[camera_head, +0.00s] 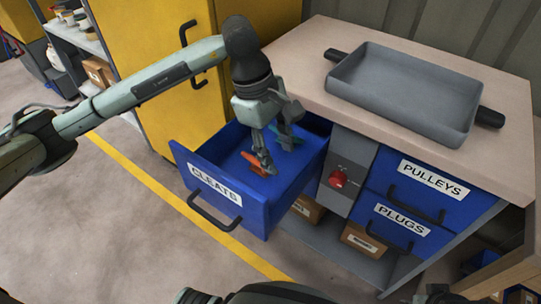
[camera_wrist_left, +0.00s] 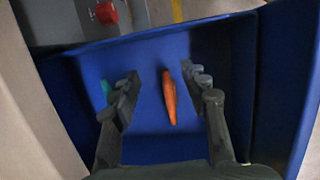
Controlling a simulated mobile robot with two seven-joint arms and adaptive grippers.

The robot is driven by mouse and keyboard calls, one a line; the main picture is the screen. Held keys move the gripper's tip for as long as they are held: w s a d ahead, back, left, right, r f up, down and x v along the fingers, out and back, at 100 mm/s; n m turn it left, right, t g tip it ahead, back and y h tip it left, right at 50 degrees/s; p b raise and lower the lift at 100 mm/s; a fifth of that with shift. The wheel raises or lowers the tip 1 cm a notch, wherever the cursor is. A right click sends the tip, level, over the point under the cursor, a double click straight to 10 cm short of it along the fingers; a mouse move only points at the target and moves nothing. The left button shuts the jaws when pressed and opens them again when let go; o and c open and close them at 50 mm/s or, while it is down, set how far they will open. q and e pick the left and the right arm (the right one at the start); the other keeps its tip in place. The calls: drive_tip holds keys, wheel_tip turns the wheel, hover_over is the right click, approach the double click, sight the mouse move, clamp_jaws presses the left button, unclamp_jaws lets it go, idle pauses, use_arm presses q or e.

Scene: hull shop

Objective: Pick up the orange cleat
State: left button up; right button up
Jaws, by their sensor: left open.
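The orange cleat (camera_head: 253,160) lies in the open blue drawer labelled CLEATS (camera_head: 182,155). It also shows in the left wrist view (camera_wrist_left: 169,98), lying lengthwise between the two fingers. My left gripper (camera_head: 266,160) reaches down into the drawer at the cleat, fingers apart, and partly covers it in the head view. In the left wrist view my left gripper (camera_wrist_left: 165,85) is open, with a gap between each finger and the cleat. A teal item (camera_head: 284,138) lies behind the gripper in the drawer, largely hidden. My right gripper does not show clearly.
A grey tray (camera_head: 400,85) with black handles stands on the workbench top (camera_head: 305,55). Closed drawers labelled PULLEYS (camera_head: 430,195) and PLUGS (camera_head: 400,228) are at the right. A red button (camera_head: 338,179) is beside the open drawer. A yellow cabinet (camera_head: 150,60) stands behind.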

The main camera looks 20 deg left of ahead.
sight(258, 161)
use_arm(q)
drive_tip(key=a+y, duration=0.1)
drive_tip(key=a, duration=0.1)
drive_tip(key=w+a+y, duration=0.1)
drive_tip(key=a, duration=0.1)
drive_tip(key=shift+w+t, duration=0.15)
drive_tip(key=shift+t, duration=0.15)
drive_tip(key=f, duration=0.5)
drive_tip(key=w+a+f, duration=0.1)
drive_tip(key=f, duration=0.1)
drive_tip(key=shift+f+p, duration=0.3)
drive_tip(key=shift+f, duration=0.05)
drive_tip(key=shift+c, duration=0.4)
clamp_jaws()
